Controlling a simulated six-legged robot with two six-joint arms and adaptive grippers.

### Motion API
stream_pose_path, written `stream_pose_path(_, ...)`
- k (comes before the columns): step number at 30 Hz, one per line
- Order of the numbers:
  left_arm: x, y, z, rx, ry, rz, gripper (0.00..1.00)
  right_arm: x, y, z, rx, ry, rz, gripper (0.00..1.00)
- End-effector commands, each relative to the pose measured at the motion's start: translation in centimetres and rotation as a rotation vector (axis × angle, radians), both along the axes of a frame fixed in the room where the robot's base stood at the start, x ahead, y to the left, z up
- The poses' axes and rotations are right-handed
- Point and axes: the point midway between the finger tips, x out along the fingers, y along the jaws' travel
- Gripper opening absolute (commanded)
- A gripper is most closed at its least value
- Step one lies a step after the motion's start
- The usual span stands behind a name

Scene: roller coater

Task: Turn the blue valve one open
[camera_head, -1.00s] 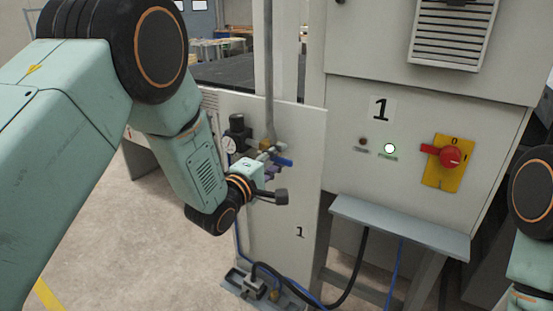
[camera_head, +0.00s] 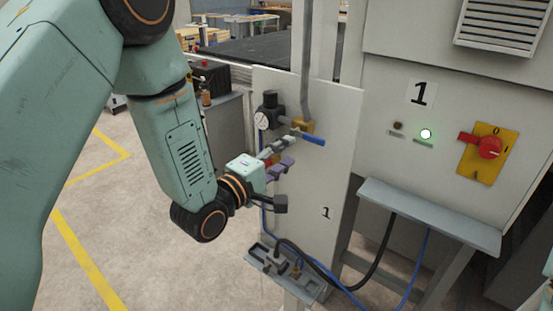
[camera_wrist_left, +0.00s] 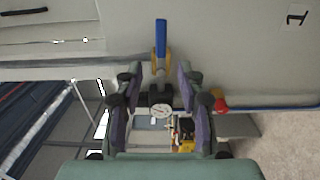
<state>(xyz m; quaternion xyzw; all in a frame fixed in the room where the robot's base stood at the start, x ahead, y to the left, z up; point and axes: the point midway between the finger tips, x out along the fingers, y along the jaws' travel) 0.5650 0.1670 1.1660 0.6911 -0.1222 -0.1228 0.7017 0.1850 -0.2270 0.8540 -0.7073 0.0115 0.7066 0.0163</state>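The blue valve handle (camera_head: 313,139) sticks out to the right from a brass valve body (camera_head: 303,126) on the white panel marked 1. My left gripper (camera_head: 287,152) is just below and left of the handle, its fingers apart and pointing at the panel. In the left wrist view the blue handle (camera_wrist_left: 161,38) lies beyond the tips of my left gripper (camera_wrist_left: 159,72), centred on the gap between the purple-padded fingers. Nothing is held, and I see no contact with the handle. My right gripper is out of view.
A round gauge (camera_head: 262,121) and a black regulator (camera_head: 271,105) sit left of the valve. A grey pipe (camera_head: 307,60) rises above it. A grey ledge (camera_head: 430,215) and a red switch (camera_head: 489,147) on a yellow plate are to the right. Hoses hang below.

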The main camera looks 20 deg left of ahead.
Motion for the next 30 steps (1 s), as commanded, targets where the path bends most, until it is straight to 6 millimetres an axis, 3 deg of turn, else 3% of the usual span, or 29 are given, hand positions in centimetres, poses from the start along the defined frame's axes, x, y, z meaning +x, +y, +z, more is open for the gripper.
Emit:
stream_pose_path(7, -2.1, 0.8, 0.0, -0.001, -0.001, 0.001, 0.39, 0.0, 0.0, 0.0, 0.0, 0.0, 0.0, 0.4)
stream_pose_path(23, -2.2, 0.8, 0.0, 0.018, -0.006, 0.0, 0.39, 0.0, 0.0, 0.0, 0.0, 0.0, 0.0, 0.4)
stream_pose_path(26, -2.2, 0.8, -0.7, 0.117, -0.011, 0.001, 0.39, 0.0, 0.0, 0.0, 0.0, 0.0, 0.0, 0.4)
stream_pose_path(30, -2.7, 1.6, -3.7, 0.398, 0.04, 0.007, 0.39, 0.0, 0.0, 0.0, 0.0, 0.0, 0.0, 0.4)
